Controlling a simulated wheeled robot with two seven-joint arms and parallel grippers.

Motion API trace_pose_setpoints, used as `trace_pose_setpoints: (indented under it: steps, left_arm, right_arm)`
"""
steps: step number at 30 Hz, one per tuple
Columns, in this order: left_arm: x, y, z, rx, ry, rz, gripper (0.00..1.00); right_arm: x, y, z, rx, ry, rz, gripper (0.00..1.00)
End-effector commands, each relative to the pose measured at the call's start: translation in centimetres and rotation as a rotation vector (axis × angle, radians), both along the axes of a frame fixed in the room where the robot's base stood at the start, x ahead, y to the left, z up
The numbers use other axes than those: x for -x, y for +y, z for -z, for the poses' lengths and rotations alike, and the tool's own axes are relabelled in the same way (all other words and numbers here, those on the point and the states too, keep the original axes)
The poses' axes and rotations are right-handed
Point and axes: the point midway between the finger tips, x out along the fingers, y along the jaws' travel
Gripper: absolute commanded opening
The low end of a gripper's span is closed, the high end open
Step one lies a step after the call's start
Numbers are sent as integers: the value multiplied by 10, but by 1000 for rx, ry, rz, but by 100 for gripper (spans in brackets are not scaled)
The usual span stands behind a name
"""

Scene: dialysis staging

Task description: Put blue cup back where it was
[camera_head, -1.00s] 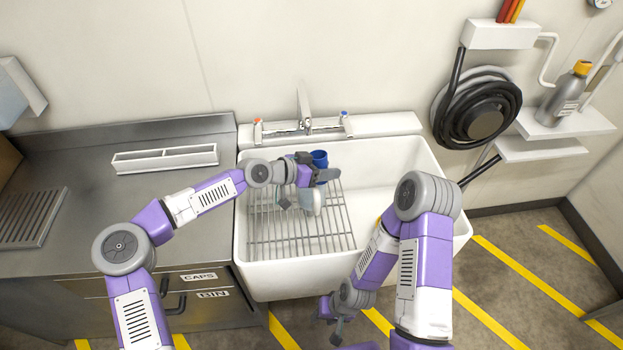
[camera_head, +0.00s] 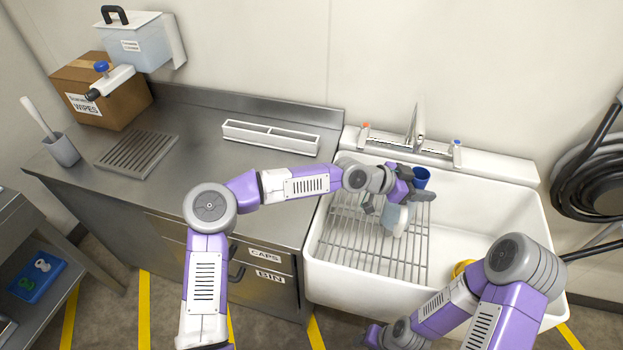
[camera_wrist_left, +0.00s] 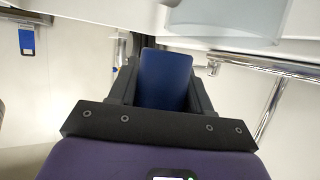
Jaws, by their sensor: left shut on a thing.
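The blue cup (camera_head: 421,178) is at my left gripper (camera_head: 412,190), over the back of the white sink and below the tap. In the left wrist view the blue cup (camera_wrist_left: 165,80) fills the space between the two dark fingers, and the gripper is shut on it. The gripper hides part of the cup in the head view. My right gripper (camera_head: 376,337) is low at the bottom edge, in front of the sink, and its fingers are not clear.
A wire rack (camera_head: 365,245) covers the sink's left part, with a pale translucent container (camera_head: 396,219) over it. A yellow thing (camera_head: 462,268) shows partly behind my right arm. A white divided tray (camera_head: 270,137) and a grey drain grid (camera_head: 137,154) sit on the steel counter (camera_head: 205,140).

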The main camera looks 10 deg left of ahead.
Motion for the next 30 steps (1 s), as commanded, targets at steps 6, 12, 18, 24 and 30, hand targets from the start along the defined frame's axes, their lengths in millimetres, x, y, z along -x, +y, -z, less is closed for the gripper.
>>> trace_pose_setpoints:
  steps: [6,12,18,24,30]
  left_arm:
    - [-7,19,-4,4,2,-29,17]
    - [-26,95,-15,20,4,-143,17]
    - [-32,190,-25,32,3,-286,17]
    - [-21,279,-34,33,0,-425,17]
    - [6,358,-44,23,-1,-560,17]
  right_arm:
    - [0,0,-7,0,0,0,43]
    - [0,0,-33,0,0,0,43]
    - [0,0,-62,0,0,0,43]
    - [0,0,-91,0,0,0,43]
    - [0,0,-119,0,0,0,43]
